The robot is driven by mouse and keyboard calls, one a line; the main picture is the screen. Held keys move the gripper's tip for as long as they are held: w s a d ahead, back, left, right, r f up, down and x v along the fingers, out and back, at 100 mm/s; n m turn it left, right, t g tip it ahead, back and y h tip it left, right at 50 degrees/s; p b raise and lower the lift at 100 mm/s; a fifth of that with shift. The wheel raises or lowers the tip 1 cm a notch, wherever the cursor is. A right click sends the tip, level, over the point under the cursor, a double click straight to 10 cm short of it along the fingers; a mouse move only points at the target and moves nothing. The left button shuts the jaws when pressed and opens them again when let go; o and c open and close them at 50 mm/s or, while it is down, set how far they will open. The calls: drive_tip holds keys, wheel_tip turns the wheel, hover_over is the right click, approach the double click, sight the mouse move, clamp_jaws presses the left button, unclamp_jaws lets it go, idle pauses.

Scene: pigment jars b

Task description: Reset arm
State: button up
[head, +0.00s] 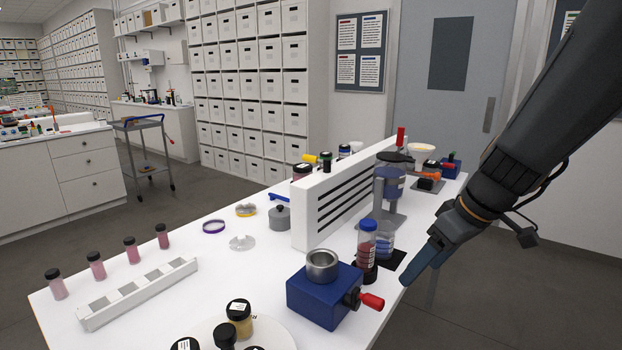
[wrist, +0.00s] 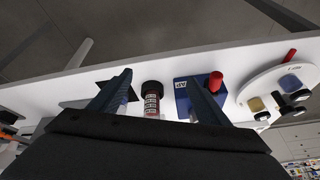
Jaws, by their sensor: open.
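My gripper (head: 408,277) hangs at the right of the head view, by the near right edge of the white table. Its two fingers stand apart in the wrist view (wrist: 160,80), with nothing held between them. Beyond the fingers, a dark-lidded jar with a red label (wrist: 152,100) shows in the gap, apart from them. A blue box (head: 325,298) with a metal cup (head: 322,264) on top and a red-handled knob (head: 372,301) stands left of my gripper. The right finger partly hides this box in the wrist view (wrist: 182,98).
A slotted white divider (head: 312,222) runs along the table. A white rack (head: 138,293) and several pink jars (head: 96,265) are at left. A round white tray (head: 275,335) holds jars. Floor right of the table is clear.

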drive_tip(key=s+a+f+m+g+h, duration=0.2)
drive_tip(key=s+f+m, duration=0.4)
drive_tip(key=s+f, duration=0.3)
drive_tip(key=shift+s+a+f+m+g+h, duration=0.3)
drive_tip(key=shift+s+a+m+h, duration=0.1)
drive_tip(key=shift+s+a+h, duration=0.25)
drive_tip(key=shift+d, duration=0.1)
